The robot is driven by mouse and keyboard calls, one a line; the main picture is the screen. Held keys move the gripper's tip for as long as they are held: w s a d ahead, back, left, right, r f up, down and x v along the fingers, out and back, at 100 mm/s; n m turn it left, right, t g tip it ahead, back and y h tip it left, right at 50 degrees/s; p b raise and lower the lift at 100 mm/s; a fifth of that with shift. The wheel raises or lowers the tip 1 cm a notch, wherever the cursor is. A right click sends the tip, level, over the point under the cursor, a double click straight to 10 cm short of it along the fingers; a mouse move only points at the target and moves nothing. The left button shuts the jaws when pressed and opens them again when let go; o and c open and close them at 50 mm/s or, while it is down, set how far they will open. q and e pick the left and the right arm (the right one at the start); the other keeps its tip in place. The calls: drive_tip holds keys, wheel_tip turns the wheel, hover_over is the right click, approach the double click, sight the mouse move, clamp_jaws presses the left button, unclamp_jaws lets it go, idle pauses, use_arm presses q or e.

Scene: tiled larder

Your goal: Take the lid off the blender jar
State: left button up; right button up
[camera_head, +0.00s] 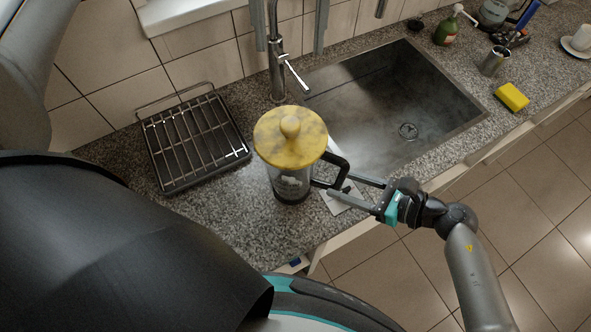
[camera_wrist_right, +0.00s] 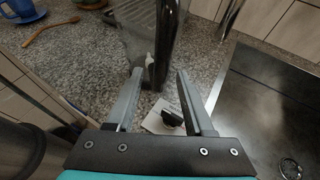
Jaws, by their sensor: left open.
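The blender jar (camera_head: 290,184) stands upright on the counter, clear-walled with a black handle (camera_head: 338,160) on its right. A round yellow lid (camera_head: 272,138) with a knob sits on top. My right gripper (camera_head: 339,182) is at the handle, its fingers apart. In the right wrist view the fingers (camera_wrist_right: 160,72) are spread, with the dark handle (camera_wrist_right: 166,40) between or just beyond their tips; contact cannot be told. Two grey fingers of my left gripper (camera_head: 290,51) hang apart at the top edge, empty, above and behind the lid; the rest of it is out of frame.
A wire rack (camera_head: 195,140) stands left of the jar; a sink (camera_head: 400,110) with a tap (camera_head: 278,75) lies behind and right. A white card (camera_head: 346,198) with a dark item lies by the handle. A yellow sponge (camera_head: 511,97) and metal cup (camera_head: 494,61) are far right.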

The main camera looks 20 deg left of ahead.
clamp_jaws()
idle(1.2)
